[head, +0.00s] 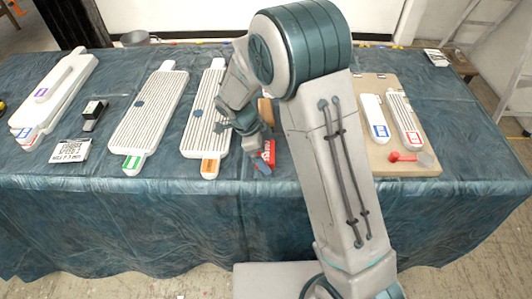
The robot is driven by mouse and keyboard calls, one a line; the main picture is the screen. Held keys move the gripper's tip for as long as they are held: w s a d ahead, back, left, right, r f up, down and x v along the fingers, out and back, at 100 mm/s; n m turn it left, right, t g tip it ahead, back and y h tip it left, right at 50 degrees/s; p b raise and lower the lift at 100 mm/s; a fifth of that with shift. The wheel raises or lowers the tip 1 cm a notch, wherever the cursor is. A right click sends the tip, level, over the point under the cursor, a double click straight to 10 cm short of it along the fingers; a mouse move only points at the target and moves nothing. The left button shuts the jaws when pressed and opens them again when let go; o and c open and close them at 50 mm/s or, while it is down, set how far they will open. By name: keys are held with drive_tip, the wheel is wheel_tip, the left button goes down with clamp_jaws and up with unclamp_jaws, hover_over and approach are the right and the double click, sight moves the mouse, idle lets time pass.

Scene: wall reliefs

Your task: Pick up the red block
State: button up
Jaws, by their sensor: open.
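A red block (269,152) with white lettering is near the table's front edge, just right of the grooved white panel with the orange label. My gripper (260,160) is open and reaches down right at the block, overlapping its left side in this view. Whether the fingers are around the block or touch it, I cannot tell. My arm hides the area right of the block.
Grooved white panels with a green label (150,108) and an orange label (207,115) lie to the left. A stacked white relief (52,98) is farther left. A tan board (372,88) with smaller pieces and a red-headed tool (404,157) lies right of my arm.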

sight(271, 151)
drive_tip(key=shift+f, duration=0.1)
drive_tip(key=c, duration=0.9)
drive_tip(key=shift+r, duration=0.75)
wheel_tip(271, 151, up, 3)
drive_tip(key=shift+s+b, duration=0.1)
drive_tip(key=shift+b, duration=0.2)
drive_tip(key=s+d+r+b, duration=0.1)
drive_tip(key=s+r, duration=0.5)
drive_tip(key=s, duration=0.5)
drive_tip(key=shift+s+r, duration=0.2)
drive_tip(key=shift+r, duration=0.1)
